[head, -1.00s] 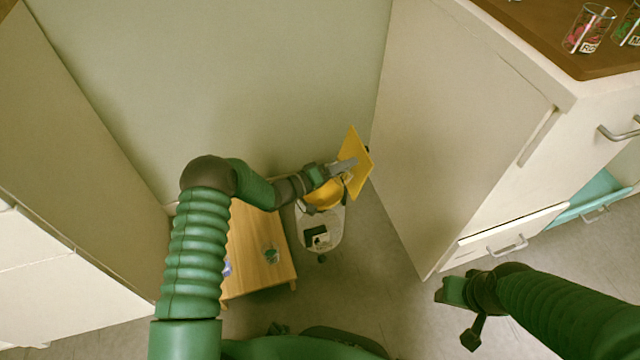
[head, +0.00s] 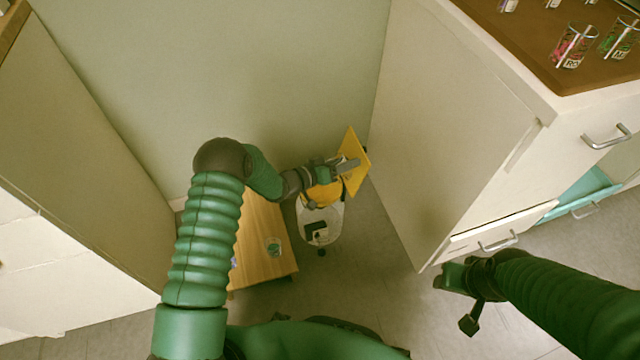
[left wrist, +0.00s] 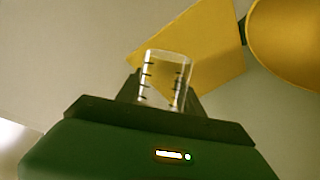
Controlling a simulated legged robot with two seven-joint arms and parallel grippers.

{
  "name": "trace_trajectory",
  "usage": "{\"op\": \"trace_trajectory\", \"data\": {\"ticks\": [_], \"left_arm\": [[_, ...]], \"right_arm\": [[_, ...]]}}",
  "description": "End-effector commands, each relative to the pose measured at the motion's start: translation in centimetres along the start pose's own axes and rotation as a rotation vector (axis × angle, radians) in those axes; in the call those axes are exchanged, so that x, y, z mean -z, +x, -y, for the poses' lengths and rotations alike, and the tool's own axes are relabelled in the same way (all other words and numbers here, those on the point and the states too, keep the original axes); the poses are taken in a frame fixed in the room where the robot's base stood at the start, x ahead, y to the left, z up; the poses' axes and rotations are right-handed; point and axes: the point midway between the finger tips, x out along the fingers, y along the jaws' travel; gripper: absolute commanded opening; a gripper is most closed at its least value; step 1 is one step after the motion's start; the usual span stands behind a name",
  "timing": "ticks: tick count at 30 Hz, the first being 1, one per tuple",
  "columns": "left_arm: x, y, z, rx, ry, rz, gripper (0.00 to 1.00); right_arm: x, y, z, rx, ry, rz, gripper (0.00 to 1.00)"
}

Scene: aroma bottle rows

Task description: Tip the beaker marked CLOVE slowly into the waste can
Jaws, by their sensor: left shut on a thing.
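My left gripper (head: 347,167) is shut on a clear beaker (left wrist: 165,80) with black graduation marks. In the left wrist view the beaker leans slightly and looks empty; no CLOVE label is readable. In the head view I cannot make out the beaker at the gripper. A yellow square panel (head: 355,178) stands tilted right behind the gripper, and a rounded yellow part (head: 322,194) lies just below it, above a pale rounded body (head: 308,222). These look like the waste can, partly hidden by my gripper. My right gripper (head: 459,300) is open and empty at lower right.
Grey floor (head: 375,260) is free between.

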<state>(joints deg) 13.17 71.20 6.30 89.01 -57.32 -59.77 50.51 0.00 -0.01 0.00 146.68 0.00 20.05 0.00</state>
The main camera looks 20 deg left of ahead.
Motion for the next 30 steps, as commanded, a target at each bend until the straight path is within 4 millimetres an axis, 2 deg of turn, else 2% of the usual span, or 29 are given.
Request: {"op": "trace_trajectory", "data": {"ticks": [5,19,24,30], "left_arm": [[0.5,-0.1,-0.8,0.011,0.029,0.004,0.02],[2.2,-0.1,-5.6,0.154,0.376,0.056,0.02],[2.2,0.0,-6.2,0.188,0.455,0.066,0.02],[2.1,0.0,-6.1,0.190,0.457,0.065,0.02]], "right_arm": [[0.2,-1.1,0.0,0.000,0.000,0.000,0.48],[1.6,-6.7,0.0,0.000,0.000,0.000,0.48],[1.7,-7.1,0.0,0.000,0.000,0.000,0.48],[1.6,-7.0,0.0,0.000,0.000,0.000,0.48]]}}
